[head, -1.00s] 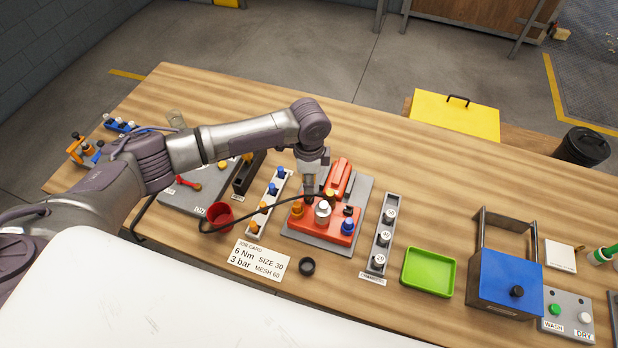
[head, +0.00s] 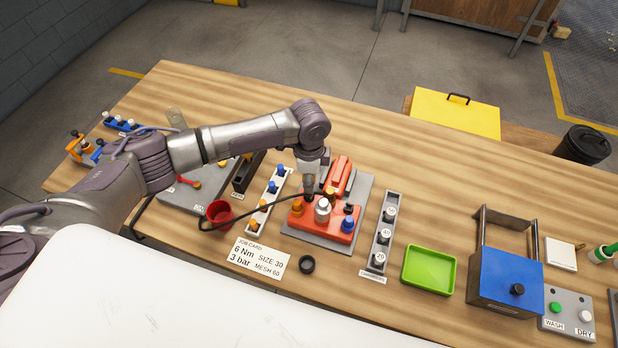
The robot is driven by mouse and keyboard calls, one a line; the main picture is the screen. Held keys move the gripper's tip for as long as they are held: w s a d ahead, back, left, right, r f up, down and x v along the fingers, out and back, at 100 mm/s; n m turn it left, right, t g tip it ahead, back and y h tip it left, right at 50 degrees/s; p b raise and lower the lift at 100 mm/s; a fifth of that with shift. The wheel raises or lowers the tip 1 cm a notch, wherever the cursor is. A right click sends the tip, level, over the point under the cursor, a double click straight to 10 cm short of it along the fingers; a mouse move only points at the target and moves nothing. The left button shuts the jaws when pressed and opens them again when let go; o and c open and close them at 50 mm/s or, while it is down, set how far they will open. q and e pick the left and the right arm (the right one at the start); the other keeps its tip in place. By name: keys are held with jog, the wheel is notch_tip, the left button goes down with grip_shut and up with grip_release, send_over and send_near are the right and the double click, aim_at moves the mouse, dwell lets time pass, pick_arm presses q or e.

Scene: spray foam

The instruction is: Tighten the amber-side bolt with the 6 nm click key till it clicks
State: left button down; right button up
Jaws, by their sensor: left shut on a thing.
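The red spray-foam unit (head: 340,233) sits on a grey plate (head: 365,190) in the middle of the table. It carries an amber knob-like fitting (head: 297,209) at its left, a blue one (head: 348,225) at its right, a white cap (head: 322,211) at the front and another amber fitting (head: 330,193) behind. My left gripper (head: 310,180) points down over the unit's back left, shut on a dark upright key. The key's lower end is close to the unit between the amber fittings; whether it touches a bolt is hidden. My right gripper is not in view.
A rack with blue and amber pieces (head: 250,226) stands left of the unit, near a red cup (head: 219,213). A black hose loops in front of it. A numbered chamber rack (head: 392,205) and green tray (head: 428,270) stand right. A dark ring (head: 307,264) lies in front.

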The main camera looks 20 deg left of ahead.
pick_arm(q)
jog(key=shift+m, duration=1.2)
jog(key=shift+m, duration=1.2)
jog(key=shift+m, duration=1.3)
